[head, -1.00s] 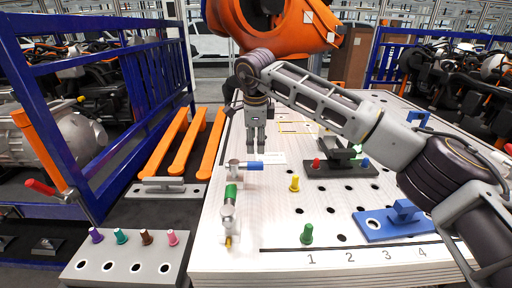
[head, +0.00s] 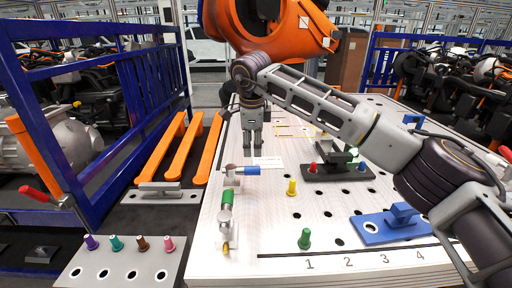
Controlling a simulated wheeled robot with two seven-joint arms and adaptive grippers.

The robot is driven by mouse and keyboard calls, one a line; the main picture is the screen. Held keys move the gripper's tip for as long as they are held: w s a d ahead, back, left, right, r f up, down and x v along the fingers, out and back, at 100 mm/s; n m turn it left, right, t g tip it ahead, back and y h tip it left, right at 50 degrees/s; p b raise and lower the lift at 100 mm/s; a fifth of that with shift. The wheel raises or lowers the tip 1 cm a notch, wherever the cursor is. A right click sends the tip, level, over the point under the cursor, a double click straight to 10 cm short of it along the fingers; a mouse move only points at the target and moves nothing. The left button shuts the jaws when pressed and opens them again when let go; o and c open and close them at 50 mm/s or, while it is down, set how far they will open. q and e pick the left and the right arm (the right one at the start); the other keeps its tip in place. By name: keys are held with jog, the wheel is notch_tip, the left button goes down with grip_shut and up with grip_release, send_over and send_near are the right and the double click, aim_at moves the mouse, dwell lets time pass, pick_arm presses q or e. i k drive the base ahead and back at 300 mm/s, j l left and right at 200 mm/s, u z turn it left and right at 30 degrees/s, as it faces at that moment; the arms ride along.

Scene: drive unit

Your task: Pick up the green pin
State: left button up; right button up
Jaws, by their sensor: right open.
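The green pin (head: 304,239) stands upright on the white perforated table (head: 285,219), near its front edge, just above the printed number 1. My right gripper (head: 252,152) points down over the far left part of the table, well behind the green pin and apart from it. Its two fingers are spread with nothing between them. My right arm reaches in from the right across the table. My left gripper is out of view. A teal-green pin (head: 116,243) stands on the grey block at the lower left.
A yellow pin (head: 292,187) stands behind the green pin. A blue fixture (head: 393,226) sits to its right. Clamps with green (head: 227,197) and blue (head: 252,170) parts line the left edge. A dark block (head: 337,172) with a red pin lies farther back. Table around the green pin is clear.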

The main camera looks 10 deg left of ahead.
aim_at(304, 242)
jog(key=j+z, duration=0.15)
jog(key=j, duration=0.5)
jog(key=k+j+z, duration=0.1)
jog(key=j, duration=0.5)
jog(key=k+j+z, duration=0.15)
jog(key=j, duration=0.5)
jog(key=i, duration=0.05)
